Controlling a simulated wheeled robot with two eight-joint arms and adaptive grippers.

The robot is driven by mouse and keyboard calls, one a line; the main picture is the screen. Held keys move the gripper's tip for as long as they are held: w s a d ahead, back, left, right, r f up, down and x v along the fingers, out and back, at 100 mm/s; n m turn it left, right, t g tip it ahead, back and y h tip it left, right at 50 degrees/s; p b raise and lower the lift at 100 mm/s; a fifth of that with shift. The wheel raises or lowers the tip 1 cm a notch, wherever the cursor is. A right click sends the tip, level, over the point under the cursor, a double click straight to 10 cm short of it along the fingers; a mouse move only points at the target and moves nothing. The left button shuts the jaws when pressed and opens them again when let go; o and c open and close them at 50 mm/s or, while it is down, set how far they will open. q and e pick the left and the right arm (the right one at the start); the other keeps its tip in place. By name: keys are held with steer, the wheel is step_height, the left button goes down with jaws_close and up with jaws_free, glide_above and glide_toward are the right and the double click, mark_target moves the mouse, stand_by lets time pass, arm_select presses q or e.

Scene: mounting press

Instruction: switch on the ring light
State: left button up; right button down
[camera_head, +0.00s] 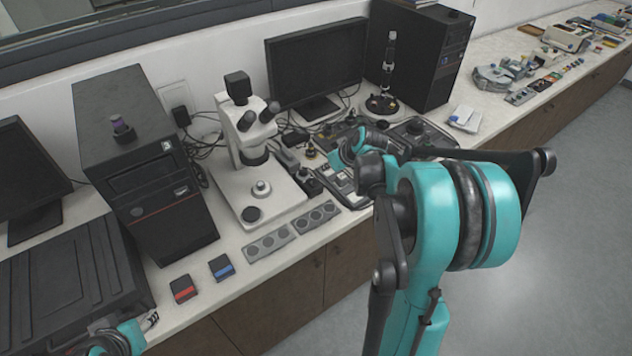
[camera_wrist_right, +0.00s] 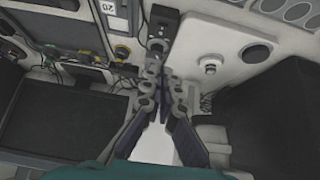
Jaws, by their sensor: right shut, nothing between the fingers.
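The white microscope (camera_head: 245,125) stands on the bench with a dark ring (camera_head: 254,158) under its head, which looks like the ring light. I cannot tell whether it is lit. A small black box (camera_head: 308,183) sits just right of the microscope base. In the right wrist view a black box with a round knob (camera_wrist_right: 158,43) lies just beyond my fingertips. My right gripper (camera_head: 342,153) is shut and empty, above the bench right of the microscope; its fingers (camera_wrist_right: 163,82) meet in the wrist view. Contact is unclear. My left gripper (camera_head: 148,322) is partly visible low at left, its fingers unclear.
A computer tower (camera_head: 145,165) stands left of the microscope, and a monitor (camera_head: 315,68) behind it. Grey strips with round wells (camera_head: 270,243) lie along the front edge. Red-striped (camera_head: 183,289) and blue-striped (camera_head: 222,268) blocks lie nearby. Cables (camera_head: 205,140) run behind.

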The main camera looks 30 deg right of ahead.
steer(key=shift+d+f, duration=0.1)
steer(key=shift+f, duration=0.05)
steer(key=b, duration=0.3)
glide_above(314, 185)
steer(key=f, duration=0.8)
steer(key=shift+s+d+f, duration=0.1)
steer(key=shift+s+f, duration=0.05)
steer(key=shift+s, duration=0.15)
steer(key=shift+s+f+b, duration=0.15)
steer(key=shift+f+b, duration=0.1)
steer(key=shift+f, duration=0.35)
steer(key=shift+s+f+b, duration=0.15)
steer(key=shift+f+b, duration=0.1)
steer(key=shift+f, duration=0.3)
steer(key=shift+s+f, duration=0.1)
steer(key=shift+f, duration=0.45)
steer(key=shift+s+f+b, duration=0.2)
steer(key=shift+f+b, duration=0.45)
steer(key=shift+b, duration=0.25)
steer(key=shift+r, duration=0.2)
steer(key=shift+r+p, duration=0.15)
steer(key=shift+p, duration=0.2)
